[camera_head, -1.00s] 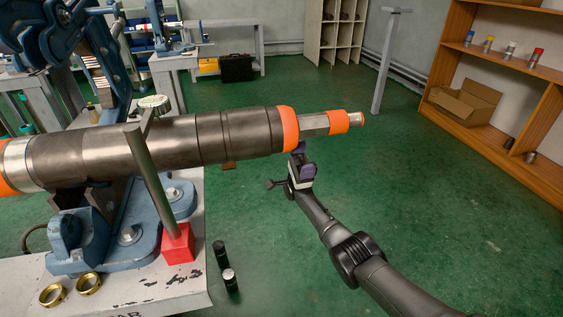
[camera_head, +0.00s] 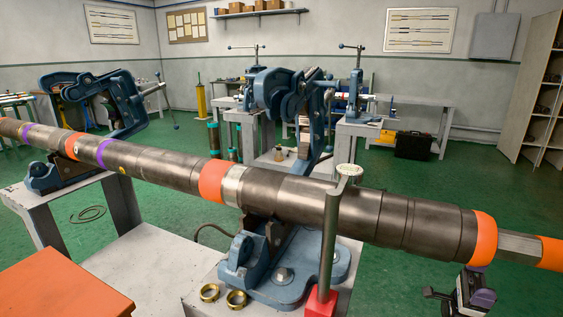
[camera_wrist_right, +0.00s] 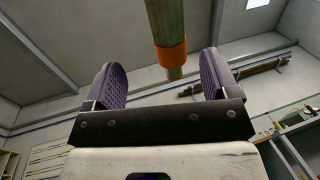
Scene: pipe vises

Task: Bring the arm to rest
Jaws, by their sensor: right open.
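My right gripper (camera_head: 478,272) is at the lower right of the head view, below the orange band (camera_head: 483,238) near the right end of a long dark pipe (camera_head: 400,222). In the right wrist view its two purple-padded fingers (camera_wrist_right: 160,75) are spread apart with nothing held between them. The pipe end with its orange band (camera_wrist_right: 171,55) shows beyond the fingers, apart from them. Most of my right arm is outside the head view. My left gripper is not in view.
The pipe rests across two blue vises, a near one (camera_head: 285,268) and one at left (camera_head: 62,172). Green floor (camera_head: 530,290) is open at right.

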